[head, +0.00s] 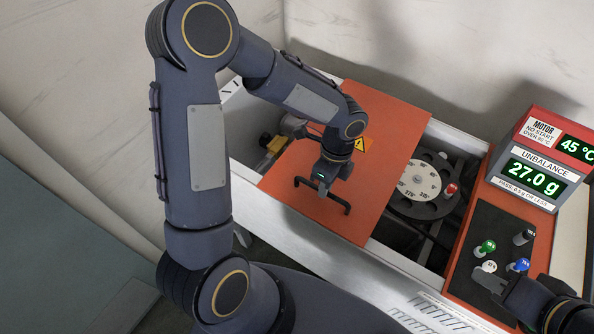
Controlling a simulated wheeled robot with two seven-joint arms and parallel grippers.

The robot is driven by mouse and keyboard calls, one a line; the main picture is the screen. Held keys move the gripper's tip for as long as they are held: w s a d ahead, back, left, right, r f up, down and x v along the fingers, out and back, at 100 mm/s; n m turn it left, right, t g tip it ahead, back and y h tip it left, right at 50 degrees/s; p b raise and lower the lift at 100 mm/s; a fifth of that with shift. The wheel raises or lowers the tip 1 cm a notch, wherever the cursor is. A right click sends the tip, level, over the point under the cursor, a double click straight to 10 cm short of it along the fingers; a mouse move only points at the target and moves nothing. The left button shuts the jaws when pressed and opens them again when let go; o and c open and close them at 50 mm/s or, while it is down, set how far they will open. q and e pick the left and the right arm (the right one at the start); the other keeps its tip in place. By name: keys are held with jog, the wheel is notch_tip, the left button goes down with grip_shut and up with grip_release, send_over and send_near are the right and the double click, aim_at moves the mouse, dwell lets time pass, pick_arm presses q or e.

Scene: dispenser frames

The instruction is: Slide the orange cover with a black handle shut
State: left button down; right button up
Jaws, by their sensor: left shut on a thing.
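The orange cover (383,128) lies over the middle of a light-grey machine frame. Its black handle (341,203) stands near the cover's front edge. My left gripper (323,190) is shut on this handle, and the arm hides part of the cover. To the right of the cover the bay is open and shows a dark rotor with a white dial (419,181). To the left of the cover another part of the bay (245,125) is also uncovered. My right gripper (482,280) is at the lower right, over the dark weight panel; its finger gap is unclear.
A red display box (528,165) reads 27.0 g and 45 °C. Below it a dark panel (490,220) holds several small knobbed weights, including a green one (488,246) and a blue one (518,265). A red-topped piece (451,189) sits on the rotor.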

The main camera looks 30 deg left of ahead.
pick_arm(q)
jog(key=s+d+b, duration=0.2)
jog(key=d, duration=1.8)
jog(key=shift+s+d+r, duration=0.1)
jog(key=shift+d, duration=0.05)
jog(key=c, duration=1.5)
grip_release()
jog(key=shift+d, duration=0.1)
jog(key=shift+o, duration=0.2)
notch_tip(320, 180, up, 8)
jog(key=w, duration=0.1)
jog(key=shift+w+f, duration=0.2)
jog(key=shift+w, duration=0.05)
